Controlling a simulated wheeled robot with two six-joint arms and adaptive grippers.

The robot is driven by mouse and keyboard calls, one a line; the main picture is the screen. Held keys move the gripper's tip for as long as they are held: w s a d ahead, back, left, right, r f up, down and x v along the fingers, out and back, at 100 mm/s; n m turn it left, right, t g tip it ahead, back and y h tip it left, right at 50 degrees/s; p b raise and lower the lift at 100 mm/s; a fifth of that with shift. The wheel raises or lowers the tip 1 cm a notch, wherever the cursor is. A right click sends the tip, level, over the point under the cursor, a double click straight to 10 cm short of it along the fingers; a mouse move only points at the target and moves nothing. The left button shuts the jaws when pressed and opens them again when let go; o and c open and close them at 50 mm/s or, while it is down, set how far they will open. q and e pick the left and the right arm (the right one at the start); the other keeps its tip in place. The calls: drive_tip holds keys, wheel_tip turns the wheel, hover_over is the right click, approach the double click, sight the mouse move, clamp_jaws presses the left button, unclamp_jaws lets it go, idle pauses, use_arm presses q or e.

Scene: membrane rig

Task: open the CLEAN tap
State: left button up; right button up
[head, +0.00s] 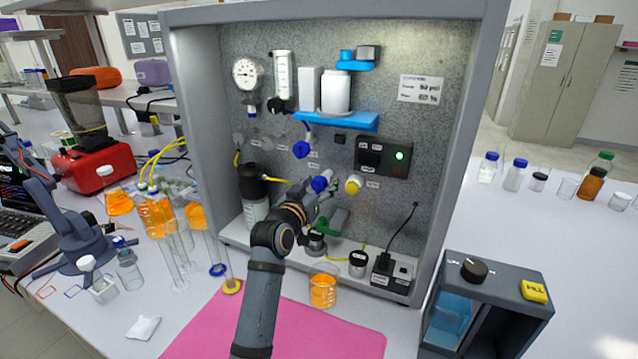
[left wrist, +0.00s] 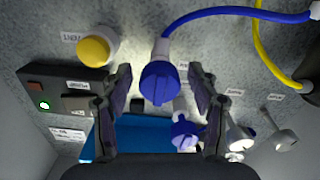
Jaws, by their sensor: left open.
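A blue tap (head: 321,183) sits low on the speckled panel, left of a yellow knob (head: 353,185). Another blue tap (head: 302,149) sits higher, under the blue shelf. The small labels are too small to tell which tap is CLEAN. My left gripper (head: 326,196) is at the lower blue tap, partly hidden by its own wrist. In the left wrist view its open fingers (left wrist: 160,76) stand on either side of that blue tap (left wrist: 160,85), with gaps visible. The upper blue tap (left wrist: 186,133) appears below it there. My right gripper is not in view.
A beaker of orange liquid (head: 322,289) stands in front of the rig, by the pink mat (head: 230,335). A black box with a green light (head: 384,157) is right of the taps. A blue tube (left wrist: 225,12) runs from the lower tap in the wrist view.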

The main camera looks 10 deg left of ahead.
use_arm(q)
drive_tip(key=shift+c, duration=1.1)
drive_tip(key=c, duration=1)
drive_tip(key=shift+o, duration=0.2)
drive_tip(key=shift+r+n+p, duration=0.2)
drive_tip(key=shift+n+p, duration=1.1)
drive_tip(key=shift+p, duration=0.2)
drive_tip(key=n+p, duration=1)
drive_tip(key=n, duration=0.1)
drive_tip(key=shift+n+p, duration=0.3)
drive_tip(key=shift+f+n+p, duration=0.15)
drive_tip(key=shift+n+p, duration=1)
drive_tip(key=shift+n, duration=0.65)
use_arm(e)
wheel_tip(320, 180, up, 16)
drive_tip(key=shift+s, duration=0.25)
